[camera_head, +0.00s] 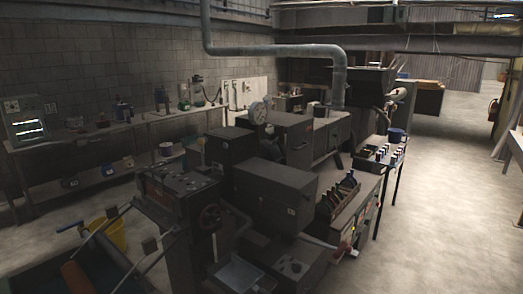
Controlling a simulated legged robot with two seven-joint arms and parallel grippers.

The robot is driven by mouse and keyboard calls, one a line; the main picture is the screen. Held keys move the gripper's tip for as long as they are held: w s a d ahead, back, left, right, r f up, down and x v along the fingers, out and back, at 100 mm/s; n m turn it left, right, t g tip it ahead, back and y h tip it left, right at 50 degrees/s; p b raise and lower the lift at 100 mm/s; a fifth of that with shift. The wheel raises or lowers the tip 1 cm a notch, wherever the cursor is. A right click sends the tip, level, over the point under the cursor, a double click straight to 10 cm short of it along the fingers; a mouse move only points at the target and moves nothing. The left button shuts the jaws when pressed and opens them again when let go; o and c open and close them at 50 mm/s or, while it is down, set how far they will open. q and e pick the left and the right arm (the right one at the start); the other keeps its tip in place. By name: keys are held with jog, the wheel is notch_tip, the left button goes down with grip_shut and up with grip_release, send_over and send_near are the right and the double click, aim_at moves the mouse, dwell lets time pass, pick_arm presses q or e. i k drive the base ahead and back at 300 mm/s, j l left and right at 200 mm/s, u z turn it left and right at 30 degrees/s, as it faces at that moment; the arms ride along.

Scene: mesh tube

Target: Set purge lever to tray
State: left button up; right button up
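A pale bar (320,243), possibly the purge lever, reaches out low on the right side of the dark machine (275,195). Red and yellow parts (353,243) show near its right end. Its exact setting is too small to tell. A shallow grey-blue tray (243,273) sits at the machine's front, left of and below the bar. I cannot tell for certain which one is the purge lever. Neither of my grippers is clearly in view.
A rack of dark bottles (338,195) stands on the bench right of the machine. A small table (384,152) with jars is behind it. A dark trough (85,270) fills the lower left. The concrete floor (440,220) on the right is clear.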

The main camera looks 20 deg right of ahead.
aim_at(200, 142)
jog(key=i+j+z, duration=0.1)
jog(key=i+z, duration=0.15)
jog(key=i, duration=0.3)
jog(key=i+j+z, duration=0.3)
jog(key=i, duration=0.2)
